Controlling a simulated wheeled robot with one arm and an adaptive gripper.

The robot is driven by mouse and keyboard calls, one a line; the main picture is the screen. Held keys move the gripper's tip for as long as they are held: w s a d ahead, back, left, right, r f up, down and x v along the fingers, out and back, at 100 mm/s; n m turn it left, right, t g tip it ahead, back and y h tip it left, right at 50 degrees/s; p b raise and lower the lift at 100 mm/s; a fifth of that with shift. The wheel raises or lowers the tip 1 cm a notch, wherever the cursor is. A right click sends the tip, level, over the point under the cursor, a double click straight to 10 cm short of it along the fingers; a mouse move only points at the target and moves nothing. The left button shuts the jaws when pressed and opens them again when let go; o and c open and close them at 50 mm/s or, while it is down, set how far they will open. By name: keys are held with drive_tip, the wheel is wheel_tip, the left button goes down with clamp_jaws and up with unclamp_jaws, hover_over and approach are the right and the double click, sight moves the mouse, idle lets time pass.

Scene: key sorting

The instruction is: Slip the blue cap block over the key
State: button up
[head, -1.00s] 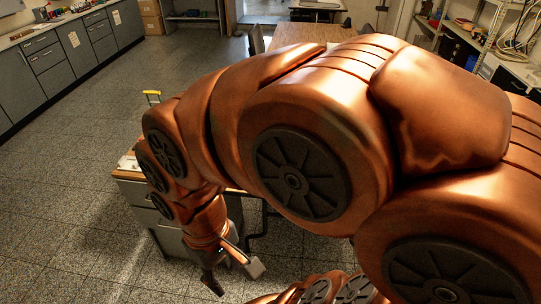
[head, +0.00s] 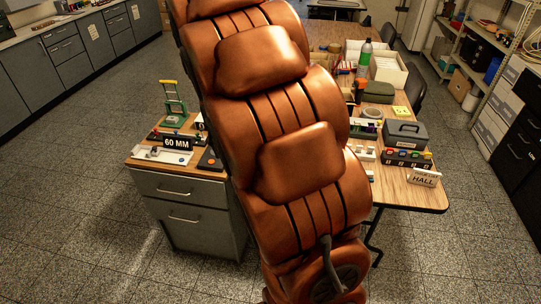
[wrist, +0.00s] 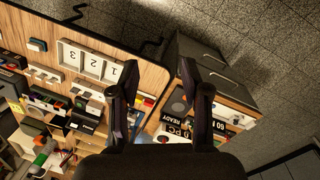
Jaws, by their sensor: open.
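My gripper (wrist: 158,68) is open in the wrist view, with nothing between its fingers, high above the gap between the table and a drawer cabinet. The arm hides it in the head view. I cannot surely pick out the blue cap block or the key. On the grey drawer cabinet (head: 185,215), a pale plate (head: 163,155) with small pieces lies by a "60 MM" sign (head: 177,143); the pieces are too small to tell apart.
A green upright frame (head: 173,98) stands at the cabinet's back. A grey case (head: 405,133), a green bottle (head: 365,58) and white boxes stand on the table. A tray marked 1, 2, 3 (wrist: 91,62) lies near the table edge in the wrist view. Floor at left is clear.

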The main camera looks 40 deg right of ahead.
drive_tip(key=w+d+f+m+b, duration=0.2)
drive_tip(key=w+d+f, duration=0.4)
drive_tip(key=d, duration=0.4)
drive_tip(key=w+d+f+m+b, duration=0.2)
drive_tip(key=w+d+f, duration=0.3)
drive_tip(key=w+d, duration=0.45)
drive_tip(key=d+f+m+t+b, duration=0.1)
drive_tip(key=d+f+b, duration=0.1)
drive_tip(key=d+f, duration=0.75)
drive_tip(key=shift+y, duration=0.3)
drive_tip(key=shift+s+f+p, duration=0.2)
drive_tip(key=shift+f+p, duration=0.2)
drive_tip(key=shift+f, duration=1.15)
drive_tip(key=shift+s+f+p, duration=0.2)
drive_tip(key=shift+f+p, duration=0.2)
drive_tip(key=shift+f, duration=1.1)
drive_tip(key=shift+d, duration=0.1)
drive_tip(key=shift+c, duration=0.7)
drive_tip(key=shift+r, duration=0.1)
drive_tip(key=shift+c, duration=0.2)
